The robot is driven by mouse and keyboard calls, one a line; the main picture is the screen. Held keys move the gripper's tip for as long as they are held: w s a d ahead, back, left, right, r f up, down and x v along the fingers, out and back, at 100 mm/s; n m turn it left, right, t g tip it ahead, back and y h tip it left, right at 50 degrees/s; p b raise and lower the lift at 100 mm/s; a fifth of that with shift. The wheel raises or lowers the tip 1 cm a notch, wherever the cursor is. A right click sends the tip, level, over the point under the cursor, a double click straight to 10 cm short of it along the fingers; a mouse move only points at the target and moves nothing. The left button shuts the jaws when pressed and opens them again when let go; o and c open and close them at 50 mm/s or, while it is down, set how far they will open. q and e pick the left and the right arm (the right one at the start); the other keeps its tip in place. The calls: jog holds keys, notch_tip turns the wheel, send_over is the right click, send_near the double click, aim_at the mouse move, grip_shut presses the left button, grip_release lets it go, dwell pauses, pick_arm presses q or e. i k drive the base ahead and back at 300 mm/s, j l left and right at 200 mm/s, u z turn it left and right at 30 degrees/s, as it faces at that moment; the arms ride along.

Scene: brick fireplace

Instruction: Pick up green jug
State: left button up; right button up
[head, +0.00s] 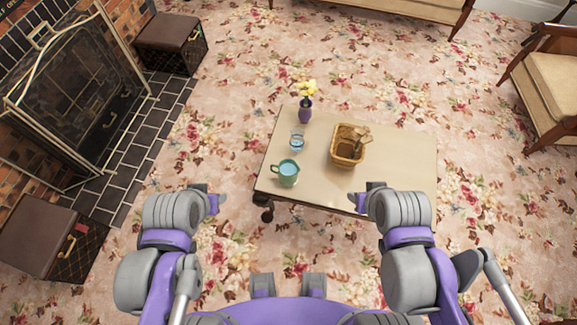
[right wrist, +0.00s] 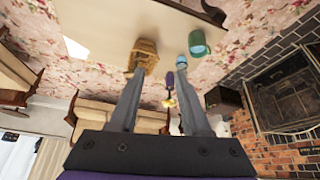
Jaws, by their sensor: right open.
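The green jug (head: 287,180) stands upright near the front left corner of the low table (head: 400,160), its handle to the left and light blue inside. It also shows in the right wrist view (right wrist: 198,47), upside down at upper right. My right gripper (head: 366,198) is at the table's front edge, right of the jug and apart from it. In the right wrist view its two fingers (right wrist: 162,78) are spread with nothing held. My left gripper (head: 214,202) is left of the table, off its edge; its jaws are too small to read.
A small glass of blue liquid (head: 297,142) stands just behind the jug. A purple vase with yellow flowers (head: 305,110) is at the back left, and a wicker basket (head: 345,158) is mid-table. The table's right side is clear. A fireplace screen (head: 75,100) stands far left.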

aim_at(288, 171)
jog(key=k+j, duration=0.1)
jog(key=j, duration=0.5)
jog(key=k+j, duration=0.1)
jog(key=j, duration=0.45)
jog(key=k+j, duration=0.1)
jog(key=j, duration=0.5)
jog(key=k+j, duration=0.1)
jog(key=j, duration=0.45)
